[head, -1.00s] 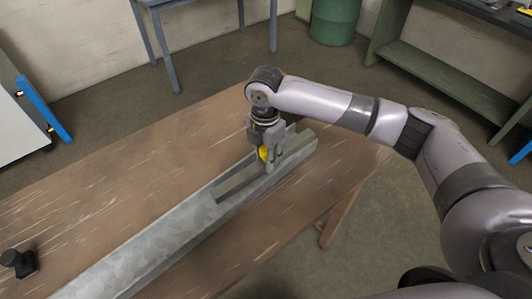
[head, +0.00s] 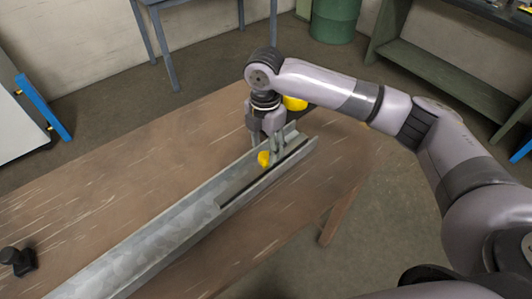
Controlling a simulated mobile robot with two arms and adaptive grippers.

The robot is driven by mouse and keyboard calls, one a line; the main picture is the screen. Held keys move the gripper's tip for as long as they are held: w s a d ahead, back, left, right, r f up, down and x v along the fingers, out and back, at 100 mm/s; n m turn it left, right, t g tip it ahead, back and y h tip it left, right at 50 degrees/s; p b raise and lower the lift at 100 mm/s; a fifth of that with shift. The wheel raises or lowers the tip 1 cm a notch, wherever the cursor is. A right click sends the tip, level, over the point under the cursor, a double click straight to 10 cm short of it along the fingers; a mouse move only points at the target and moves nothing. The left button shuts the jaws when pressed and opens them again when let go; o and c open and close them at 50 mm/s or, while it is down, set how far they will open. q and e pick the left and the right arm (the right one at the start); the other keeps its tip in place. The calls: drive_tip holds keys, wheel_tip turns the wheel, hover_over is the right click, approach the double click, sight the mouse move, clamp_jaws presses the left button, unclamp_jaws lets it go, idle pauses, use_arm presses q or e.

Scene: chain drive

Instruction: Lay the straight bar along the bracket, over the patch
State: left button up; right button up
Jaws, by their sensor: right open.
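The bracket (head: 160,240) is a long grey metal channel lying diagonally across the wooden table. A straight dark strip (head: 247,187), which looks like the bar, lies lengthwise along the near side of the channel at its far right end. A small yellow piece (head: 263,159) shows at the channel beneath my gripper; I cannot tell whether it is the patch. My right gripper (head: 268,148) points down over the channel's far end, open, its fingers partly overlapping the strip's surroundings. I cannot tell whether it touches the strip. My left gripper is not in view.
The table (head: 110,165) is mostly clear on both sides of the bracket. A small black object (head: 18,262) stands at the left edge of view. Another yellow object (head: 295,103) shows behind my right wrist. A green bin (head: 335,22) stands on the floor beyond.

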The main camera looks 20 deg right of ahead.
sight(265, 157)
wheel_tip(265, 157, up, 10)
drive_tip(key=b, duration=0.1)
drive_tip(key=shift+b, duration=0.3)
drive_tip(key=shift+f, duration=0.1)
